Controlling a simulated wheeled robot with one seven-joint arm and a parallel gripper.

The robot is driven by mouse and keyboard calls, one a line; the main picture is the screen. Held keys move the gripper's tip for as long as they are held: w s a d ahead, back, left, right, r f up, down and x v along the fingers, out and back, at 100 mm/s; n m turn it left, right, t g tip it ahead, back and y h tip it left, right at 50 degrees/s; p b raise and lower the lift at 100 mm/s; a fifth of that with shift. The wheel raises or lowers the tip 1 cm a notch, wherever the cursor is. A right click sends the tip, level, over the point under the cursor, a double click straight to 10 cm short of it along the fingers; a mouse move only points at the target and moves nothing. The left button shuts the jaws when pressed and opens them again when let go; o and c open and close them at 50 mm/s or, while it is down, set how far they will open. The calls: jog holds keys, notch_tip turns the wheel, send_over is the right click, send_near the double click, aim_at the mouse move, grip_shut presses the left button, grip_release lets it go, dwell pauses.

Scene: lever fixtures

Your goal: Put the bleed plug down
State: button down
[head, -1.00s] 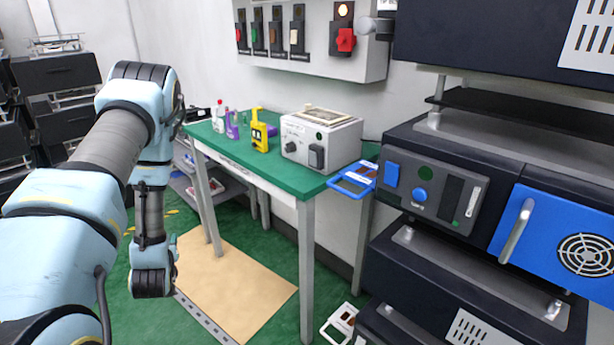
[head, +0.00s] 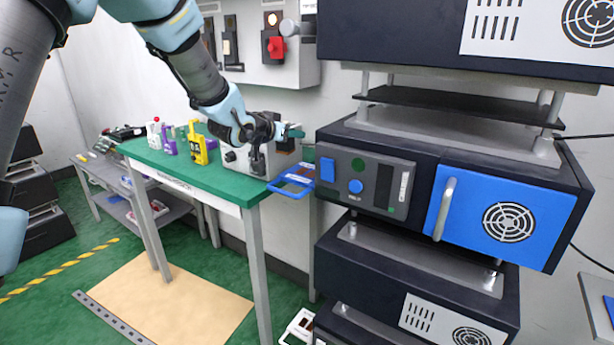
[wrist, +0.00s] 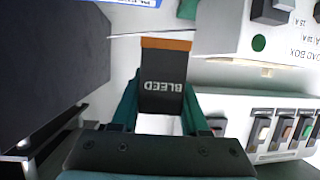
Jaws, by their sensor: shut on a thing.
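The bleed plug (wrist: 163,85) is a dark block with white "BLEED" lettering and an orange-brown band at its far end. In the wrist view it sits between the two green fingers of my gripper (wrist: 162,108), which is shut on it. In the head view my gripper (head: 290,134) is raised above the right end of the green-topped bench (head: 148,155), in front of the wall. A dark block, probably the plug, shows beside the fingers there, partly hidden by the wrist. The plug is held clear of the bench top.
A white instrument box (head: 236,160) stands on the bench below my wrist. A yellow device (head: 197,146) and small bottles stand to its left. A blue-framed item (head: 293,179) overhangs the bench's right end. A dark equipment rack with a blue door (head: 500,222) stands right.

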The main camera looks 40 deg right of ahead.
aim_at(307, 175)
jog(key=s+d+r+m+g, duration=0.1)
jog(key=s+d+r, duration=0.2)
jog(key=s+r, duration=0.2)
jog(key=shift+h, duration=0.3)
jog(key=f, duration=0.4)
jog(key=f+p, duration=0.1)
jog(key=f, duration=0.4)
jog(key=shift+d+f+p, duration=0.2)
jog(key=shift+f+p, duration=0.05)
jog(key=shift+p, duration=0.05)
jog(key=shift+f, duration=0.15)
jog(key=shift+f, duration=0.1)
jog(key=shift+f, duration=0.15)
jog(key=shift+c, duration=2.1)
grip_release()
